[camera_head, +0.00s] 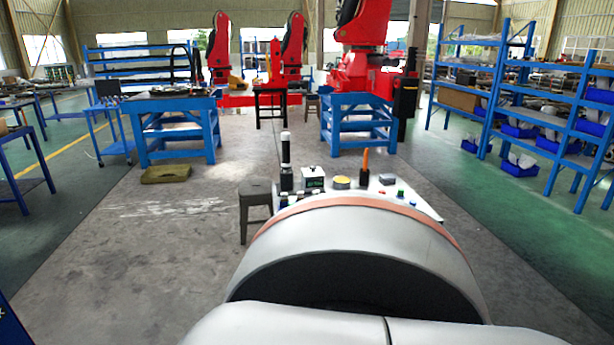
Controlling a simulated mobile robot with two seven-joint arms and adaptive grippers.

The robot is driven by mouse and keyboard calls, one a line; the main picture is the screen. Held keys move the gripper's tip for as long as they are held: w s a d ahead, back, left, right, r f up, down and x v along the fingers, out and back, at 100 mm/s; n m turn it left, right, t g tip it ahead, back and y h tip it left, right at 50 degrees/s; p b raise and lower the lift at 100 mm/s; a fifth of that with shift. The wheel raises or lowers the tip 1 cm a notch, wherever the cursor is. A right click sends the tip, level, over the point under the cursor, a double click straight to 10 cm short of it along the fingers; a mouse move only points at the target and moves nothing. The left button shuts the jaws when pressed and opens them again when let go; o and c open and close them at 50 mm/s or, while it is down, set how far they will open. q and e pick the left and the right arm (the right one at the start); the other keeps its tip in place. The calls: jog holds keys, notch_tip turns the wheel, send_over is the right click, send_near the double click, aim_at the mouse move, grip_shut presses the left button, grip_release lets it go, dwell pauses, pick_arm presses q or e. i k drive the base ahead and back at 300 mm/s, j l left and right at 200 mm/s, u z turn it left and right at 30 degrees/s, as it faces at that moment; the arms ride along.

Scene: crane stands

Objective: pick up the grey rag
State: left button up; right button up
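I cannot make out a grey rag in the head view. A white-topped table (425,209) stands just ahead, partly hidden by a large rounded white and copper part in the foreground. On it are a tall black and white cylinder (286,165), a white and dark box (314,178), a yellow round thing (342,183), an orange-handled item (365,162) and small red, green and blue pieces. Neither of my grippers shows.
A grey stool (255,192) stands left of the table. An olive flat bundle (166,174) lies on the floor near a blue workbench (177,105). Blue shelves (487,100) line the right. Red machines stand behind. Floor at left is open.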

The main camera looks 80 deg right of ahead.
aim_at(389, 179)
jog(key=z, duration=3.05)
jog(key=u, duration=1.65)
jog(key=l+u, duration=0.15)
jog(key=u, duration=0.25)
jog(key=l+u, duration=0.15)
jog(key=u, duration=0.25)
jog(key=l+u, duration=0.2)
jog(key=u, duration=0.2)
jog(key=k+l+u, duration=0.1)
jog(key=l+u, duration=0.25)
jog(key=k+l+u, duration=0.1)
jog(key=u, duration=0.25)
jog(key=k+l+u, duration=0.1)
jog(key=u, duration=0.25)
jog(key=k+l+u, duration=0.35)
jog(key=k+u, duration=0.3)
jog(key=k+z, duration=0.4)
jog(key=k+l+z, duration=0.25)
jog(key=k+z, duration=0.15)
jog(key=k, duration=0.05)
